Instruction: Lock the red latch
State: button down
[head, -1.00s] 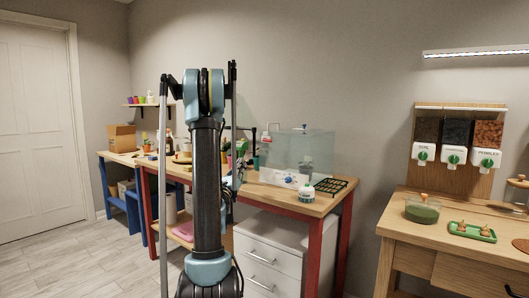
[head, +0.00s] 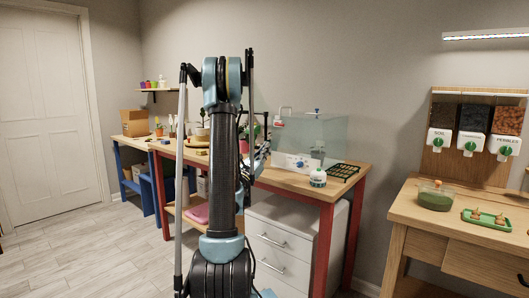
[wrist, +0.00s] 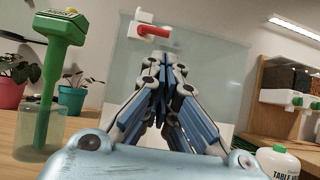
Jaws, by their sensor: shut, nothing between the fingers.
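The red latch (wrist: 152,32) shows in the wrist view as a red handle on a white mount, at the top of a clear glass-like case (wrist: 205,80). The handle lies nearly level and points right. In the head view the latch (head: 281,110) is small, at the upper left of the case (head: 320,132). My gripper (wrist: 162,58) is shut and empty, its tips just below the latch in the picture. I cannot tell whether they touch it.
A green meter in a clear cup (wrist: 40,132) and potted plants (wrist: 72,98) stand left of my gripper. A white bottle (head: 317,178) and a black-green tray (head: 344,172) are on the red-legged table (head: 290,182). Dispensers (head: 471,144) hang at right.

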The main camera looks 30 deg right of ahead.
aim_at(280, 124)
jog(key=x, duration=1.1)
jog(key=shift+w+d+r, duration=0.1)
jog(key=shift+n+t, duration=0.3)
jog(key=shift+t, duration=0.1)
